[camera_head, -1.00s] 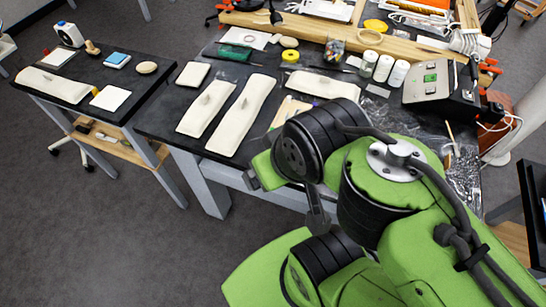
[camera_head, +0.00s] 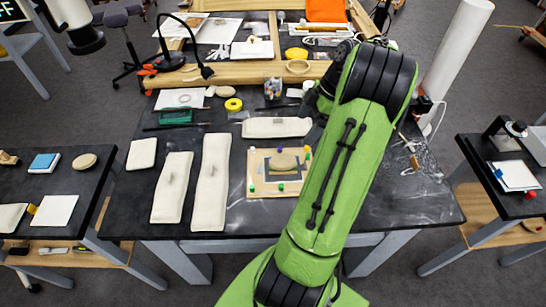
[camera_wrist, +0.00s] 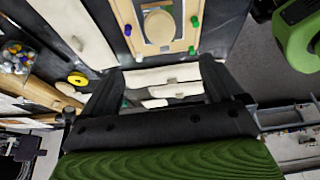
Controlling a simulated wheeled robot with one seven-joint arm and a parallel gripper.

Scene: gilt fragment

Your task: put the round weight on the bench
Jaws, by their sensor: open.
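A round beige disc (camera_head: 84,160) lies on the dark side table at the left. A similar rounded tan piece (camera_head: 284,161) lies on a wooden board with coloured pegs on the dark bench (camera_head: 300,222); it also shows in the wrist view (camera_wrist: 159,28). I cannot tell for certain which of them is the round weight. My gripper (camera_wrist: 162,74) is open in the wrist view, with nothing held between its fingers. Its fingers are above the bench, near the board. In the head view my arm hides the gripper.
Long pale pads (camera_head: 212,182) and a white square pad (camera_head: 141,153) lie on the bench's left part. A jar (camera_head: 272,88), yellow tape (camera_head: 233,104) and a lamp (camera_head: 207,72) stand behind. The bench's front strip is bare. Another table (camera_head: 515,180) stands right.

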